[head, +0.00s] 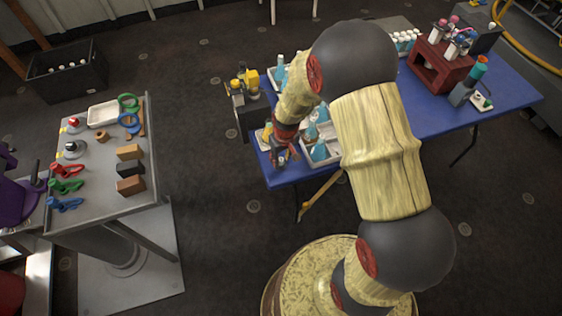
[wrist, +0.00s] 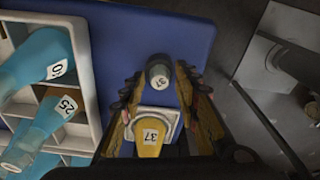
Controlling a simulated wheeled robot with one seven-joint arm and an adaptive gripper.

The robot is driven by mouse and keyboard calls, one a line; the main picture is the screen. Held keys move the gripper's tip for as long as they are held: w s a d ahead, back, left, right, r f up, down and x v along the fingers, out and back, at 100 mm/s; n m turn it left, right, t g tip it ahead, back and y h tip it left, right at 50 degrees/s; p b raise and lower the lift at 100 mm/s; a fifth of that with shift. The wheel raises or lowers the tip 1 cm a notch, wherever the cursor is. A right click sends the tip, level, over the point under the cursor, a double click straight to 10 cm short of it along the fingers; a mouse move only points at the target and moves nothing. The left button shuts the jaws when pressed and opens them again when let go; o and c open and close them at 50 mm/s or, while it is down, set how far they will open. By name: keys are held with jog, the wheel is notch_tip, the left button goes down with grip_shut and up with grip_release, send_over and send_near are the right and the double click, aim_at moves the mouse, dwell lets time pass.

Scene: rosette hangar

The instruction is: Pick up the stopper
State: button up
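A small dark grey cylinder with a pale numbered label (wrist: 158,73), probably the stopper, is on the blue table (wrist: 108,28). In the wrist view it lies between the fingertips of my gripper (wrist: 160,74). Blue shows between it and both fingers, so my gripper is open around it and not visibly touching it. In the head view my gripper (head: 279,152) is low over the near left corner of the table, where the arm and fingers make the cylinder hard to make out.
A white divided tray (wrist: 90,75) with blue bottles stands close on the left. A grey side table (head: 95,165) holds tools and blocks.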

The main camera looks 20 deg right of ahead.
jog(key=c, duration=0.6)
jog(key=shift+c, duration=0.2)
